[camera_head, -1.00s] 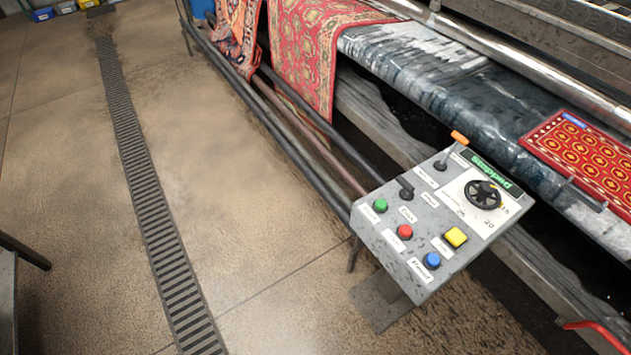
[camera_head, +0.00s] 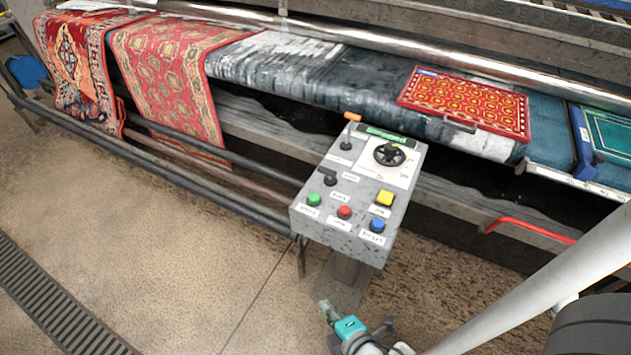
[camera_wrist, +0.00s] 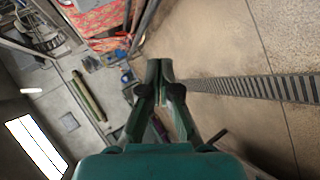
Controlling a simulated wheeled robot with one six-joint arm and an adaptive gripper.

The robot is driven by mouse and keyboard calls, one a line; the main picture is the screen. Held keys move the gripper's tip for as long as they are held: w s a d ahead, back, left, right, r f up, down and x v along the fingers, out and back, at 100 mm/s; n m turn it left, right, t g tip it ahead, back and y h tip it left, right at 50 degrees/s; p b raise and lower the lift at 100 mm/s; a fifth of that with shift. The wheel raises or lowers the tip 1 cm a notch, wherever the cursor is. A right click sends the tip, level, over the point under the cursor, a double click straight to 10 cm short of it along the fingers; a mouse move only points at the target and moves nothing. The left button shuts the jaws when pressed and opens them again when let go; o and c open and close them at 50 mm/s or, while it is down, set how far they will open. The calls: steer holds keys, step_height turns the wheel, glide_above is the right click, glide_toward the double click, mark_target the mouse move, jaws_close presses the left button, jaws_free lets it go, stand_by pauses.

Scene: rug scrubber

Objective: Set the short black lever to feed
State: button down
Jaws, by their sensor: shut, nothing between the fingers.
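A grey control box (camera_head: 300,222) stands on a post in the middle of the head view. The short black lever (camera_head: 330,179) is on its top face, at the left edge, above the green button. White labels lie around the lever, but their small print is too blurred to read. My gripper (camera_head: 326,308) is below and in front of the box, apart from it and from the lever. It also shows in the wrist view (camera_wrist: 159,68), with its fingers shut and empty. The lever is not seen in the wrist view.
The box also carries an orange-tipped lever (camera_head: 352,117), a black dial (camera_head: 389,154), and green (camera_head: 314,199), red (camera_head: 345,212), blue (camera_head: 377,225) and yellow (camera_head: 384,198) buttons. Behind it is the rug machine with rails (camera_head: 230,165) and a red bent bar (camera_head: 520,228). Floor at left is open.

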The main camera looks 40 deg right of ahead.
mark_target(329, 175)
steer(key=w+d+n+g+h, duration=0.1)
steer(key=w+d+n+h, duration=0.25)
steer(key=w, duration=0.45)
steer(key=w+d+r+n+g+h, duration=0.2)
steer(key=w+r+g, duration=0.1)
steer(key=w+r, duration=0.2)
steer(key=w+d+r+n+g+h, duration=0.2)
steer(key=w+r, duration=0.4)
steer(key=r, duration=0.3)
steer(key=shift+d+n+g+h, duration=0.4)
steer(key=shift+n+g+h, duration=0.15)
steer(key=shift+g+h, duration=0.2)
steer(key=x, duration=1)
steer(key=shift+d, duration=0.25)
steer(key=shift+w+d+r, duration=0.2)
steer(key=shift+d+r, duration=0.05)
steer(key=shift+d, duration=0.25)
steer(key=shift+w+d+r, duration=0.2)
steer(key=shift+d+r, duration=0.05)
steer(key=shift+d, duration=0.2)
steer(key=shift+w+d+r, duration=0.2)
steer(key=shift+w+d, duration=0.05)
steer(key=shift+d, duration=0.4)
